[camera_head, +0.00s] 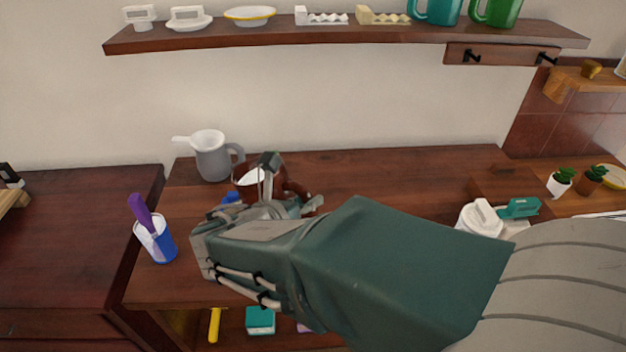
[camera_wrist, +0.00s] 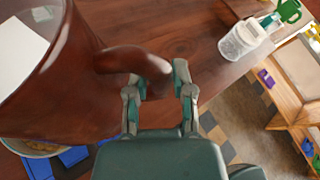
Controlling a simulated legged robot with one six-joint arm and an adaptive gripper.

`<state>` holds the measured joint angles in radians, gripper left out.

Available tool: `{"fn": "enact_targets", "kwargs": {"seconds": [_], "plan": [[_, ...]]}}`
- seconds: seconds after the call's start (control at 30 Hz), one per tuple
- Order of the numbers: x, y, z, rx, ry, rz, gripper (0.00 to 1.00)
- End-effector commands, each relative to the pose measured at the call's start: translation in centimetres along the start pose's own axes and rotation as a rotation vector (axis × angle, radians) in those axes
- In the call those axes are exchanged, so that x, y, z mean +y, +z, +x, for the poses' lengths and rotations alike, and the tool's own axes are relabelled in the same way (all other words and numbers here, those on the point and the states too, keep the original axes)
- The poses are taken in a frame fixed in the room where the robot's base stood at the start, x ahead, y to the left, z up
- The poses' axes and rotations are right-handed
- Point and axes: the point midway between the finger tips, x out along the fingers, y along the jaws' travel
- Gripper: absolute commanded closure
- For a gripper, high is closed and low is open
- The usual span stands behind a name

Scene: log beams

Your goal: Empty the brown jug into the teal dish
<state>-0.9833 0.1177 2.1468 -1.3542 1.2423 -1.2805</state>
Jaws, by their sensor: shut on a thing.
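The brown jug (camera_wrist: 60,95) fills the left of the wrist view. Its handle (camera_wrist: 132,62) runs between the fingers of my gripper (camera_wrist: 158,88), which is shut on it. In the head view my gripper (camera_head: 270,170) and arm cover much of the jug (camera_head: 243,190). Something white shows at the jug's mouth; I cannot tell whether it is contents or background. I cannot tell how far the jug is tilted. A round dish (camera_wrist: 32,147) shows partly below the jug at the lower left of the wrist view; the jug hides most of it and its colour is unclear.
A blue flat thing (camera_wrist: 70,157) lies beside the dish. A grey jug (camera_head: 213,160) stands behind my gripper. A blue-and-white cup (camera_head: 157,243) with a purple-handled tool stands at the left table edge. A white lidded container (camera_head: 478,220) stands right. The table behind my arm is clear.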

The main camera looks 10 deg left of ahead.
Motion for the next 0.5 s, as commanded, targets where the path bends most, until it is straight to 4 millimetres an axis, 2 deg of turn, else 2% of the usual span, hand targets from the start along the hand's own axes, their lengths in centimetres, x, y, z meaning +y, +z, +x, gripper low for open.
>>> {"fn": "enact_targets", "kwargs": {"seconds": [0.23, 0.5], "plan": [[0.2, -0.2, 0.1, 0.000, 0.006, 0.013, 1.00], [1.2, -1.8, 0.7, 0.002, 0.070, 0.164, 1.00]]}}
